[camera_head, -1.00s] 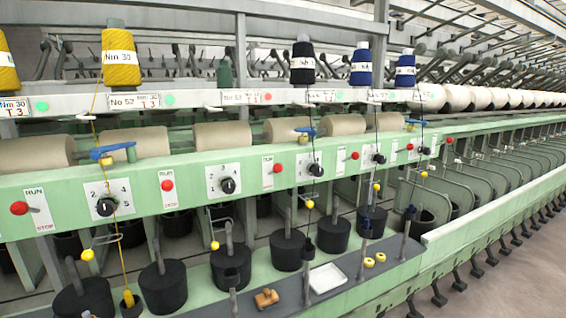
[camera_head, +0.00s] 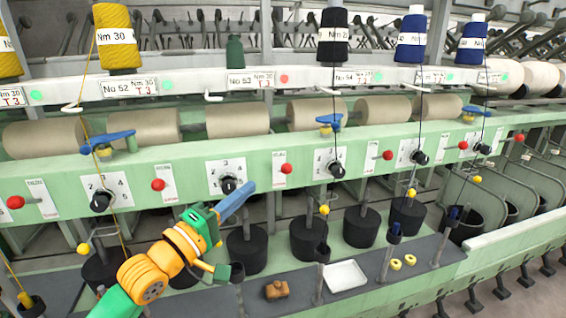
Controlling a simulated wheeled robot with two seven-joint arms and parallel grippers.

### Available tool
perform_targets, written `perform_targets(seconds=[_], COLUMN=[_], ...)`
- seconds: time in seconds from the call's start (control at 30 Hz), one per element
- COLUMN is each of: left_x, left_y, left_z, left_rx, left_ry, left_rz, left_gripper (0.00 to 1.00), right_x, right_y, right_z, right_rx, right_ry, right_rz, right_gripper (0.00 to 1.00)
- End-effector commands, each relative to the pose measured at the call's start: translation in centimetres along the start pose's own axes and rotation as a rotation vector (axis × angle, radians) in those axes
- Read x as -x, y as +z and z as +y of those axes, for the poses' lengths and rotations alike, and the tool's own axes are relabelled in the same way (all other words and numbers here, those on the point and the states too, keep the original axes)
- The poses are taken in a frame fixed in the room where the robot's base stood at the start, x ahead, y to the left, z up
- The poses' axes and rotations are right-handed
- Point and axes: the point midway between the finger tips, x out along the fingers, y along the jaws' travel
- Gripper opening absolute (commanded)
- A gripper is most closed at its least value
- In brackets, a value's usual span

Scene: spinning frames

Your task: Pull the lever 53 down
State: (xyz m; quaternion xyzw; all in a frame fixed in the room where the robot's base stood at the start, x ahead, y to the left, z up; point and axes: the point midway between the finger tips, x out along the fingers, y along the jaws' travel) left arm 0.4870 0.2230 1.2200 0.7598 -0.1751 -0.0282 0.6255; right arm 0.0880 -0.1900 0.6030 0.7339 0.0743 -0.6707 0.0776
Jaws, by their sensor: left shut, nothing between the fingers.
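The label No 53 (camera_head: 250,80) is on the white rail, with a green bobbin above it. Below it on the green panel are a black dial (camera_head: 228,185) and, to its right, a red-knobbed lever (camera_head: 285,169) on a white plate. This seems to be lever 53; its knob stands near the plate's middle. My left gripper (camera_head: 245,190), with blue fingers on a green and orange wrist, comes in from lower left. Its fingers are shut and empty, pointing up right, just right of the dial and lower left of the red knob, apparently apart from it. My right gripper is out of view.
Another red lever (camera_head: 158,185) stands to the left and one (camera_head: 387,155) to the right. Black pots, upright posts and hanging yarns are below the panel. A white tray (camera_head: 345,275) and a brown piece (camera_head: 277,290) lie on the dark shelf.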

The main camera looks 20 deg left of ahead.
Motion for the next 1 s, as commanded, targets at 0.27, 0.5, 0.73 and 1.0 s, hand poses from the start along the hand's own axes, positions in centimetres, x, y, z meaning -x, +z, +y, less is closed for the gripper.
perform_targets(seconds=[0.27,0.5,0.73,1.0], left_x=[-0.4,-4.8,-8.8,-10.1], left_y=[-0.1,-0.3,-0.2,-0.1], left_z=[0.1,0.5,0.2,-0.2], left_rx=[0.0,0.001,0.0,-0.003], left_ry=[0.0,0.001,-0.001,-0.002], left_rz=[0.003,0.004,0.004,0.003], left_gripper=[0.0,0.0,0.0,0.0], right_x=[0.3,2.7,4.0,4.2], right_y=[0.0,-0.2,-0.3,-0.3], right_z=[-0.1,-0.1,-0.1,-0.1], right_rx=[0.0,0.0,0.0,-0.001], right_ry=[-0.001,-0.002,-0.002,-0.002], right_rz=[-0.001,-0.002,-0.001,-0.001], right_gripper=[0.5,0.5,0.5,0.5])
